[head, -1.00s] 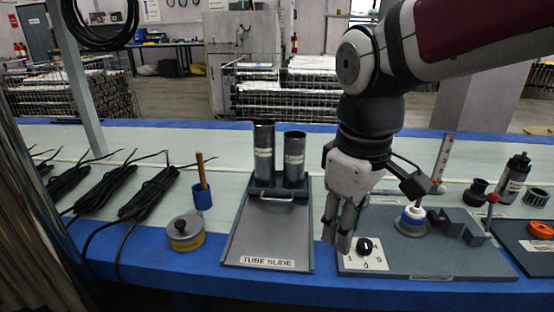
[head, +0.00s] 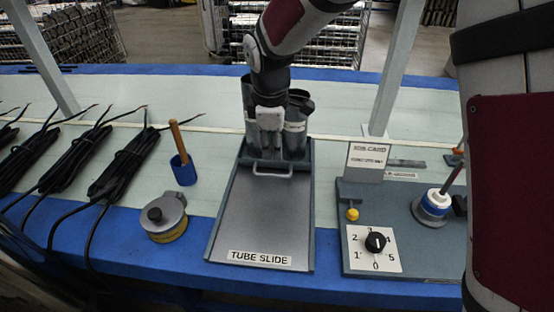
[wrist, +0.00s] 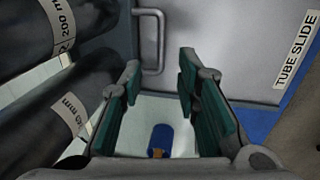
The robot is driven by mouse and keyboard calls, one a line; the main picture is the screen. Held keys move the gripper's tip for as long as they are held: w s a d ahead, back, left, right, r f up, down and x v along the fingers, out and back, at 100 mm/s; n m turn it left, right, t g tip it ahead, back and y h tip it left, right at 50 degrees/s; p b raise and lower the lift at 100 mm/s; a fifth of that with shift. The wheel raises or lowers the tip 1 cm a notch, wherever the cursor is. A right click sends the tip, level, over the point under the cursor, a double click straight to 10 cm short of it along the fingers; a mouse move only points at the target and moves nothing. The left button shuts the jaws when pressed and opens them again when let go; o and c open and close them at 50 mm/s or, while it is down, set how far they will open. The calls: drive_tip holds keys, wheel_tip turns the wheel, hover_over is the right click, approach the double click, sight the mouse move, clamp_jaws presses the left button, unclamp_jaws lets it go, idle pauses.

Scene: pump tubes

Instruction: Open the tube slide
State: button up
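The tube slide (head: 258,218) is a grey tray-like plate labelled "TUBE SLIDE", lying on the bench. Its bar handle (head: 272,173) is at the back end of the plate, in front of two dark upright tubes. My gripper (head: 269,148) is in front of the tubes, above and behind the handle, and partly covers them. In the wrist view, my gripper (wrist: 158,72) is open with nothing between its green-padded fingers. The handle (wrist: 152,42) is beyond the fingertips, nearer the left finger, and looks apart from them. The tubes (wrist: 75,105) are at the left, with "200 mm" on one label.
A blue cup (head: 184,172) with a wooden-handled tool and a round tin (head: 163,218) stand left of the slide. Black cable bundles (head: 125,165) lie farther left. A panel (head: 440,262) with a numbered dial (head: 376,242), yellow knob and upright card (head: 367,161) is at right.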

sight(274, 174)
drive_tip(key=f+b, duration=0.1)
drive_tip(key=f, duration=0.2)
drive_tip(key=w+f+b, duration=0.1)
drive_tip(key=f, duration=0.3)
drive_tip(key=f+b, duration=0.1)
drive_tip(key=f, duration=0.2)
drive_tip(key=shift+w+f, duration=0.15)
drive_tip(key=shift+w, duration=0.25)
drive_tip(key=shift+c, duration=0.6)
clamp_jaws()
